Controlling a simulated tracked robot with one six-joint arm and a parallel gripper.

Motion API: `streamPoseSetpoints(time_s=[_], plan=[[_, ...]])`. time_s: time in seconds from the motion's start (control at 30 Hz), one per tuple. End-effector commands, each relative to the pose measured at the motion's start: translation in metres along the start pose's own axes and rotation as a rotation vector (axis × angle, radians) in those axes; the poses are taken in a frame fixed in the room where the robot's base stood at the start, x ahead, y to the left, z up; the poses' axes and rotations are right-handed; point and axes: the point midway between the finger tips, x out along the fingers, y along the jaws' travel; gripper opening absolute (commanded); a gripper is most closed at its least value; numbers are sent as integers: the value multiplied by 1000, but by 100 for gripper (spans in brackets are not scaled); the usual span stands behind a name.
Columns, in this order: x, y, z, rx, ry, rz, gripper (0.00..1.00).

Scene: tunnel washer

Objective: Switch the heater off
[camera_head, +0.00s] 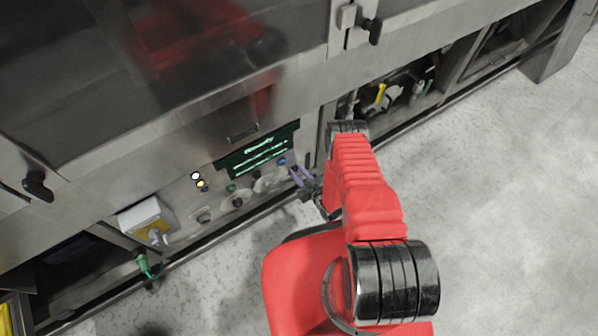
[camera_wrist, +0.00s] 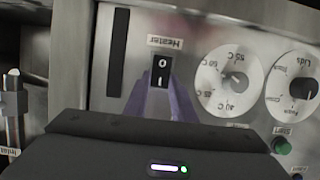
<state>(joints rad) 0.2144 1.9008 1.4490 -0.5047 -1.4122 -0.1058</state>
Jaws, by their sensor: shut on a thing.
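The heater switch (camera_wrist: 161,70) is a small black rocker marked 0 and 1 on the steel panel, beside an upside-down "Heater" label (camera_wrist: 165,42). In the wrist view the 0 is above and the 1 below. My gripper (camera_wrist: 160,92) has purple fingers that come together at the switch and cover part of its lower end. It is shut on the switch. In the head view my gripper (camera_head: 299,175) is at the right end of the control panel, and the switch is too small to make out. I cannot tell which way the rocker is tilted.
A temperature dial (camera_wrist: 229,81) and a second dial (camera_wrist: 293,88) sit right of the switch in the wrist view, with a green start button (camera_wrist: 281,146) below. A lit display (camera_head: 257,155) is left of my gripper in the head view. The floor (camera_head: 490,190) is clear.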

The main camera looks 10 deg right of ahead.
Motion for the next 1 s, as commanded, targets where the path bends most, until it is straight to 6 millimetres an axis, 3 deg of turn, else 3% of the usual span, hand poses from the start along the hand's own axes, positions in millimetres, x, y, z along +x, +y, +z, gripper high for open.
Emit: streamPoseSetpoints(time_s=[0.4, 0.77, 0.8, 1.0], plan=[[-1, 2, 7, 1, 149, 5, 1], [-1, 2, 6, 0, 164, 6, 1], [-1, 2, 6, 0, 164, 6, 24], [-2, 2, 6, 0, 164, 5, 38]])
